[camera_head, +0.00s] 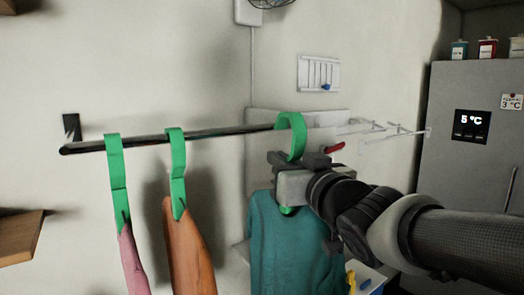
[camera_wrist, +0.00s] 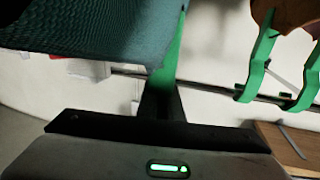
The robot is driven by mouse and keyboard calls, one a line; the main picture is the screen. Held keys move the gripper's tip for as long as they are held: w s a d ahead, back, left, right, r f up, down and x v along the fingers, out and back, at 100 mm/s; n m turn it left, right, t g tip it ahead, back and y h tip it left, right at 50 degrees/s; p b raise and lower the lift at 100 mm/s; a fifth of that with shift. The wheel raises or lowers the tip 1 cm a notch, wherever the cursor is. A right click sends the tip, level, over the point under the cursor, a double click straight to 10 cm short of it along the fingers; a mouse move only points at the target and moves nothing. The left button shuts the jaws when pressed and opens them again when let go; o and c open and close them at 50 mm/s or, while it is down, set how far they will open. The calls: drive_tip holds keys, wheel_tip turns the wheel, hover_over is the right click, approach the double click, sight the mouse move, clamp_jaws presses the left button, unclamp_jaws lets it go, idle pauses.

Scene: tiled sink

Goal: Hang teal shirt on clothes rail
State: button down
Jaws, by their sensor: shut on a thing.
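The teal shirt (camera_head: 290,245) hangs below my gripper (camera_head: 286,172) in the head view, on a green hanger whose hook (camera_head: 298,128) rises above the jaws. My gripper is shut on this hanger. The dark clothes rail (camera_head: 215,133) runs from the left up to the hook. I cannot tell whether the hook is over the rail or just beside its right end. In the wrist view the shirt (camera_wrist: 105,30) fills the top left, and the green hanger (camera_wrist: 169,62) runs down to my gripper (camera_wrist: 160,108). The rail (camera_wrist: 205,88) passes behind.
Two green hangers hang on the rail's left part, one with a pink garment (camera_head: 131,258), one with an orange-brown garment (camera_head: 188,250). A white wall rack (camera_head: 375,130) lies to the right, before a grey fridge (camera_head: 470,130). A wooden shelf (camera_head: 20,238) is at far left.

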drive_tip(key=w+a+f+b, duration=0.2)
drive_tip(key=w+a, duration=0.6)
drive_tip(key=w, duration=0.5)
drive_tip(key=shift+a+f+b, duration=0.25)
drive_tip(key=shift+a+b, duration=0.15)
drive_tip(key=shift+b, duration=0.45)
idle(0.5)
idle(0.4)
drive_tip(key=c, duration=1.8)
unclamp_jaws()
drive_tip(key=shift+c, duration=0.2)
drive_tip(key=shift+f, duration=0.1)
drive_tip(key=shift+s, duration=0.1)
